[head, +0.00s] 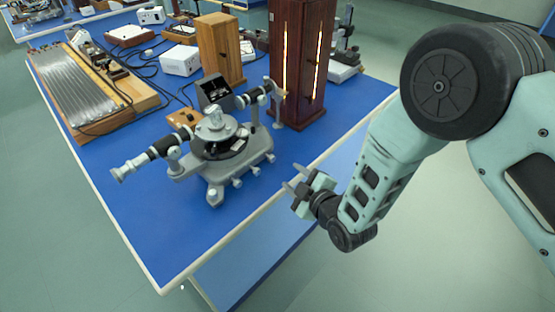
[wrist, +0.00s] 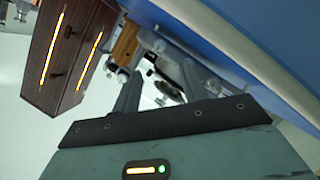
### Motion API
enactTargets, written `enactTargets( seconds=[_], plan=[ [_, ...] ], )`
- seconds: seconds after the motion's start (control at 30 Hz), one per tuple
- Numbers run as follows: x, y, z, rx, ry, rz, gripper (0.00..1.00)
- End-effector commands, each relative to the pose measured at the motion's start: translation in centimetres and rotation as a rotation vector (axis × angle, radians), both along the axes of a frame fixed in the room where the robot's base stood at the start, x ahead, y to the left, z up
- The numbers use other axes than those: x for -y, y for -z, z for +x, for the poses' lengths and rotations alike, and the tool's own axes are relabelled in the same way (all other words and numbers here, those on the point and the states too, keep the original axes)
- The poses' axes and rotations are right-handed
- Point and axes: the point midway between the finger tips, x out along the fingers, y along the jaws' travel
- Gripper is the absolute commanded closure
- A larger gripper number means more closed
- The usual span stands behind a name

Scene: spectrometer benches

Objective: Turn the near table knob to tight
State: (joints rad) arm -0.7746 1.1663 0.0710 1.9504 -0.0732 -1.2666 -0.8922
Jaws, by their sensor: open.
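The grey spectrometer (head: 222,150) stands on the blue bench, with a round table in its middle and a telescope tube on each side. Several small knobs line the near edge of its base, among them a front knob (head: 214,196) and another beside it (head: 237,182). I cannot tell which is the near table knob. My gripper (head: 294,178) is open and empty, to the right of the spectrometer, close to the bench edge and apart from the knobs. In the wrist view, part of the spectrometer (wrist: 168,90) shows between and behind my open fingers, tilted and partly hidden.
A dark wooden lamp housing (head: 297,60) with glowing slits stands behind the spectrometer; it also shows in the wrist view (wrist: 68,50). A lighter wooden box (head: 219,50) and a white box (head: 180,60) stand farther back. The blue bench (head: 165,235) is bare at the front left.

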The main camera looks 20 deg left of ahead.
Motion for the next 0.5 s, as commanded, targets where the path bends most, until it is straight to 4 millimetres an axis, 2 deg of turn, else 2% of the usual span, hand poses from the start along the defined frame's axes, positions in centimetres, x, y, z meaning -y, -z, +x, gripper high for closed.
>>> enactTargets(
  seconds=[0.3, 0.5],
  plan=[
    [-4.6, 1.5, 3.6, 0.000, 0.000, 0.002, 0.57],
    [-6.6, 2.4, 5.3, -0.002, 0.000, 0.001, 0.57]
  ],
)
